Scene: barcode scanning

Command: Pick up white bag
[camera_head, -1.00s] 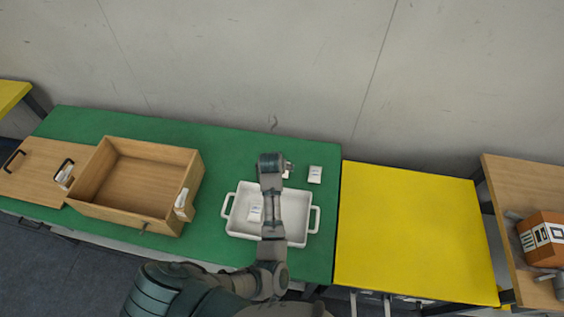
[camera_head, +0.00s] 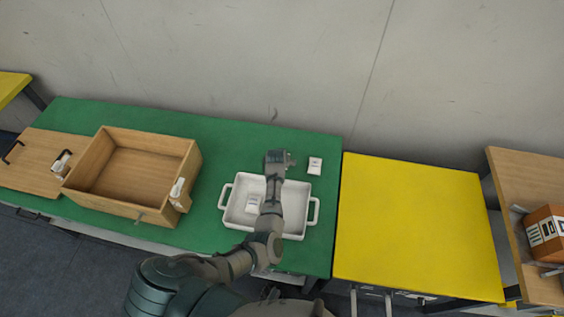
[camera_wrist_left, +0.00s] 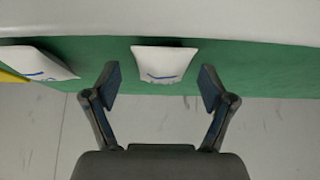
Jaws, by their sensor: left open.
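My left gripper (camera_head: 289,158) is open behind the white tray, seen from above in the head view. In the left wrist view its fingers (camera_wrist_left: 160,80) stand apart on either side of a white bag (camera_wrist_left: 163,63) with a blue line, which lies farther out between the tips. In the head view this bag is mostly hidden by my gripper. A second white bag (camera_head: 315,166) lies to the right on the green table; it also shows at the left of the wrist view (camera_wrist_left: 37,64). Another white bag (camera_head: 253,203) lies inside the tray. My right gripper is not in view.
The white tray (camera_head: 227,205) with two handles sits under my left forearm. A wooden box (camera_head: 85,165) stands left on the green table (camera_head: 235,135). A bare yellow table (camera_head: 415,230) adjoins at the right. An orange box (camera_head: 545,230) stands at the far right.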

